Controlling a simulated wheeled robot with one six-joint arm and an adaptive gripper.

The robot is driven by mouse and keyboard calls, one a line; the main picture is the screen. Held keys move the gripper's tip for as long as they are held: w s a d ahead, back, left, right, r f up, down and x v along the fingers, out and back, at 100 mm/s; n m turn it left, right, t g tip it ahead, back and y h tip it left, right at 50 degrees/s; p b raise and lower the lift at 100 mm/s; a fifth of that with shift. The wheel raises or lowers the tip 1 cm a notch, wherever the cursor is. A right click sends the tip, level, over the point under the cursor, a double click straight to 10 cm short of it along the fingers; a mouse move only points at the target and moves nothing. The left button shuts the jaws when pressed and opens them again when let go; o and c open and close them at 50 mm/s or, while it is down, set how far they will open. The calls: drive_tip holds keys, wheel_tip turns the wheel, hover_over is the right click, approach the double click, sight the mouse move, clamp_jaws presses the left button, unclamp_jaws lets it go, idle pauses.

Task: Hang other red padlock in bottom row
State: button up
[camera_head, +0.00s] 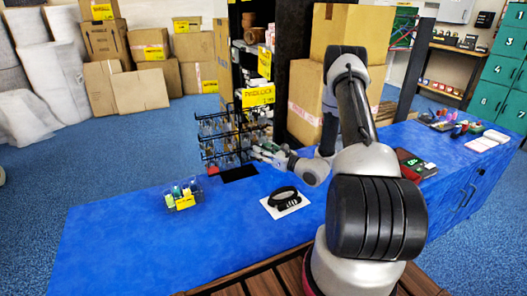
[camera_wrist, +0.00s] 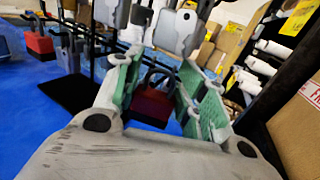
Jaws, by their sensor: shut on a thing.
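The black wire padlock rack (camera_head: 203,140) stands on the blue counter, with rows of hooks and a yellow sign above. My gripper (camera_head: 258,151) is at its right side, near the lower rows. In the wrist view my gripper (camera_wrist: 163,72) has its green-padded fingers around a dark red padlock (camera_wrist: 152,104) with a grey shackle. Its shackle is upright; whether it touches a hook I cannot tell. Another red padlock (camera_wrist: 38,44) hangs at the left of the wrist view, apart from my gripper. Grey padlocks (camera_wrist: 175,30) hang just beyond my fingers.
A black mat (camera_head: 239,173) lies below the rack. A clear bin with a yellow label (camera_head: 185,202) and a black ring-shaped item on a white card (camera_head: 285,199) sit on the blue counter (camera_head: 130,235). Cartons and a dark post stand close behind my arm.

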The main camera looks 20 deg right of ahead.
drive_tip(key=shift+s+a+f, duration=0.1)
drive_tip(key=shift+f, duration=0.2)
drive_tip(key=o, duration=1.3)
drive_tip(key=shift+c, duration=0.2)
